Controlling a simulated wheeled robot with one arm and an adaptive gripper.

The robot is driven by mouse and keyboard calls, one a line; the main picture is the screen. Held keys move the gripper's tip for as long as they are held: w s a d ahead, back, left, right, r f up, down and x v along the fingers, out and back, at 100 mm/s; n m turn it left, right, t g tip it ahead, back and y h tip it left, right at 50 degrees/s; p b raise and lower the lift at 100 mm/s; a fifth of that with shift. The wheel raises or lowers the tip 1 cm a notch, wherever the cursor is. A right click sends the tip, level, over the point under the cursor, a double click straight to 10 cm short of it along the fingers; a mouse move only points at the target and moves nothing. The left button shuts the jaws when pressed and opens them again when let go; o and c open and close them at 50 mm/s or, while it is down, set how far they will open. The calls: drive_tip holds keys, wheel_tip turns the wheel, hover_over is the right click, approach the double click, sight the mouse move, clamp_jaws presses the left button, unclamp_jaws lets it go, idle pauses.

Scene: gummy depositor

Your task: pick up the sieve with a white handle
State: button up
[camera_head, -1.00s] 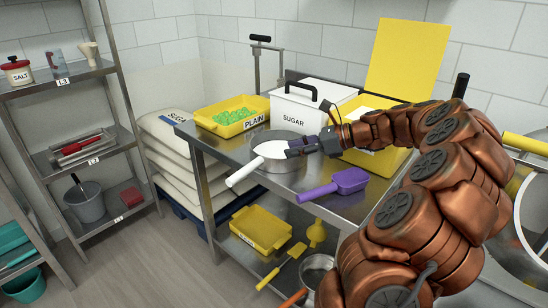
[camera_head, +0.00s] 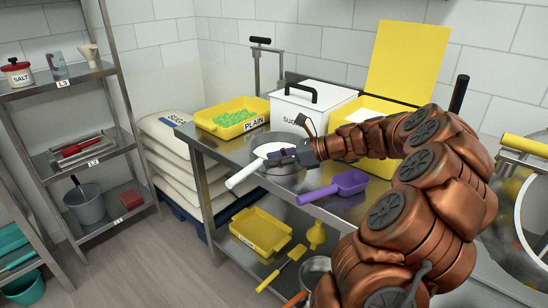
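The fingers are dark and small here and partly cover the bowl. I cannot tell whether they touch the sieve or how far apart they are.
A second sieve or pan with an orange handle (camera_head: 296,299) is on the lower shelf.

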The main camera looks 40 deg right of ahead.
clamp_jaws()
drive_tip(key=shift+r, duration=0.1)
idle(0.4)
wheel_tip(320, 180, up, 18)
drive_tip(key=p, duration=0.1)
drive_tip(key=shift+p, duration=0.3)
drive_tip(key=shift+c, duration=1.7)
unclamp_jaws()
clamp_jaws()
